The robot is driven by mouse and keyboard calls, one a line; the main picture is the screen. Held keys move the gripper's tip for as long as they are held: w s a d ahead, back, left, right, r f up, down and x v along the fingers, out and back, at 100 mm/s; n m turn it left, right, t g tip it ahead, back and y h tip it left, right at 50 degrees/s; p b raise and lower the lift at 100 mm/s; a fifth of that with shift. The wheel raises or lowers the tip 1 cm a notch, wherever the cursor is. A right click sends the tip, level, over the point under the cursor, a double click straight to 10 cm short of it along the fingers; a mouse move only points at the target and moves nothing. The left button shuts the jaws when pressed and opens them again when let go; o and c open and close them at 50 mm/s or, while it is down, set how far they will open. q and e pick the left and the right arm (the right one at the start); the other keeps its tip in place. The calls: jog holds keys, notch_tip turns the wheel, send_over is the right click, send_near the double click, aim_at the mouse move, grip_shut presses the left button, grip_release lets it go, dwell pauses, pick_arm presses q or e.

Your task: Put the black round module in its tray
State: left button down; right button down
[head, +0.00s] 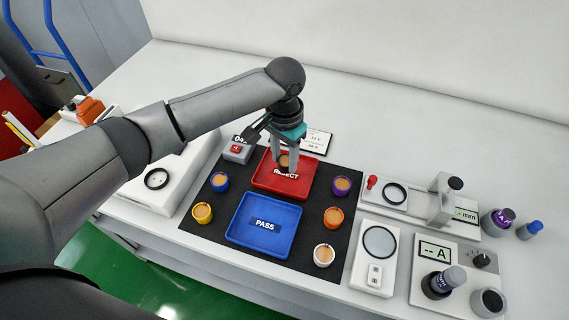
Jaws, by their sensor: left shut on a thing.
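My left gripper (285,163) is over the red REJECT tray (262,178), shut on the black round module (284,161), which has an orange-brown top. The blue PASS tray (236,237) lies just below the red tray in the picture and is empty. My right gripper is not in view.
Round modules stand on the black mat (300,222): blue (220,182), yellow (202,212), purple (342,186), orange (333,217) and white (324,256). Measuring devices, including a scale (379,242) and a meter (434,251), stand to the right.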

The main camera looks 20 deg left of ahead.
aim_at(285, 163)
pick_arm(q)
notch_tip(285, 163, down, 2)
jog(key=shift+f, duration=0.2)
jog(key=shift+f, duration=0.1)
jog(key=shift+c, duration=1.8)
grip_release()
notch_tip(285, 163, up, 12)
jog(key=p, duration=0.2)
jog(key=shift+r, duration=0.2)
